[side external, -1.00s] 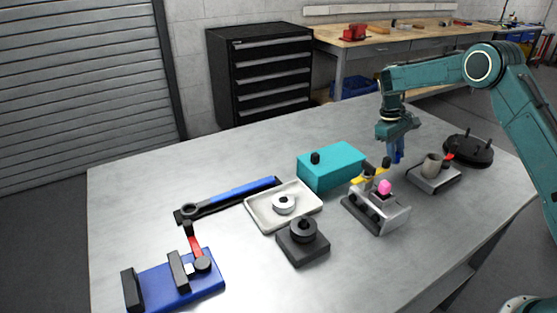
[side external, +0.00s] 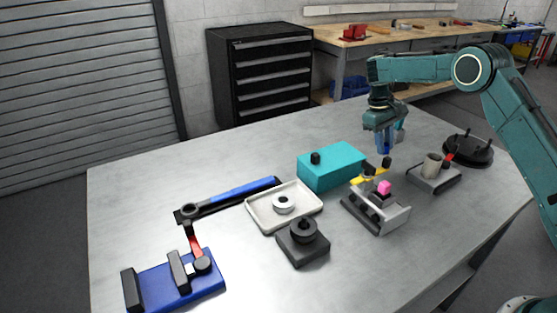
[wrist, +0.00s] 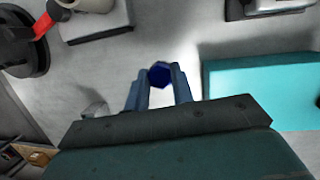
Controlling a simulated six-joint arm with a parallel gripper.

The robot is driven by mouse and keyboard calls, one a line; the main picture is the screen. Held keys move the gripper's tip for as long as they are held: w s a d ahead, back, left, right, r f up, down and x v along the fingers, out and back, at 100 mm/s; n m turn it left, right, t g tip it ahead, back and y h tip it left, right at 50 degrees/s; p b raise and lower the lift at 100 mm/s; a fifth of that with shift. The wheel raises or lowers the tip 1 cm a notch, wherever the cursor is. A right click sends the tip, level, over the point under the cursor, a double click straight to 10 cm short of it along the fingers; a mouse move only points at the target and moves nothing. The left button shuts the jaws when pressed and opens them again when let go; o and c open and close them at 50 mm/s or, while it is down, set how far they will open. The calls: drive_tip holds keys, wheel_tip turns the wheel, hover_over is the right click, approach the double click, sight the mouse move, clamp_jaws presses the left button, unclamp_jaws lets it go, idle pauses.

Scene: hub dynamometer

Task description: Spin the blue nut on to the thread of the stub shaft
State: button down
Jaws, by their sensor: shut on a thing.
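The blue nut (wrist: 159,74) is a dark blue faceted piece between my fingertips in the wrist view. My gripper (wrist: 158,80) is shut on it. In the side view my gripper (side external: 386,150) hangs above the table, behind the grey fixture with the pink piece, and clear of the parts below. There the nut cannot be told apart from the blue fingers. I cannot tell for sure which part is the stub shaft; an upright grey cylinder (side external: 432,165) stands on a grey block at the right, apart from the nut. No thread is visible.
A teal box (side external: 332,168) stands left of my gripper. A grey fixture (side external: 377,210) carries a pink piece (side external: 384,187). A black disc (side external: 468,150) with pegs lies at the right. A white tray (side external: 256,215), black base (side external: 302,250) and blue fixture (side external: 180,285) are further left.

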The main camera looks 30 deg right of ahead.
drive_tip(key=shift+n, duration=0.6)
drive_tip(key=a, duration=0.3)
drive_tip(key=a+r, duration=0.1)
drive_tip(key=a, duration=0.2)
drive_tip(key=a+r, duration=0.1)
drive_tip(key=a, duration=0.2)
drive_tip(key=shift+w+r, duration=0.2)
drive_tip(key=shift+r, duration=0.05)
drive_tip(key=s+a+r+n, duration=0.1)
drive_tip(key=s+a, duration=0.3)
drive_tip(key=a, duration=0.4)
drive_tip(key=s+a+r+n, duration=0.2)
drive_tip(key=s+a+r, duration=0.1)
drive_tip(key=a, duration=0.6)
drive_tip(key=s+a+r+n, duration=0.1)
drive_tip(key=s+a+r, duration=0.2)
drive_tip(key=a, duration=0.6)
drive_tip(key=shift+s+a, duration=0.25)
drive_tip(key=shift+s, duration=0.65)
drive_tip(key=shift+f, duration=0.15)
drive_tip(key=shift+f, duration=2.6)
drive_tip(key=shift+f, duration=1.3)
drive_tip(key=c, duration=1.1)
unclamp_jaws()
